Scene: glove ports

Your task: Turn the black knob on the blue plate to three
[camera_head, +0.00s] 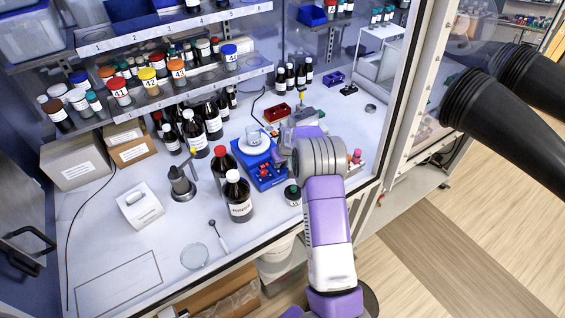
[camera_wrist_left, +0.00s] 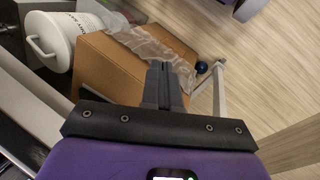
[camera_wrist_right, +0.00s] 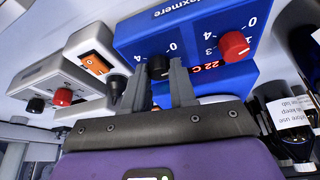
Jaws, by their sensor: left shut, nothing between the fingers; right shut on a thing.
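My right gripper (camera_wrist_right: 160,82) is shut on the black knob, one finger on each side. The knob's pointer cannot be made out. My left gripper (camera_wrist_left: 165,72) is shut and empty, below the bench edge near a cardboard box (camera_wrist_left: 120,70); it is outside the head view.
Brown bottles (camera_head: 238,197) stand close left of the plate. A grey device (camera_wrist_right: 60,85) with knobs and one with an orange switch (camera_wrist_right: 96,64) are beside it. Black glove sleeves (camera_head: 500,125) hang at the right. A white bucket (camera_wrist_left: 55,40) is near my left gripper.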

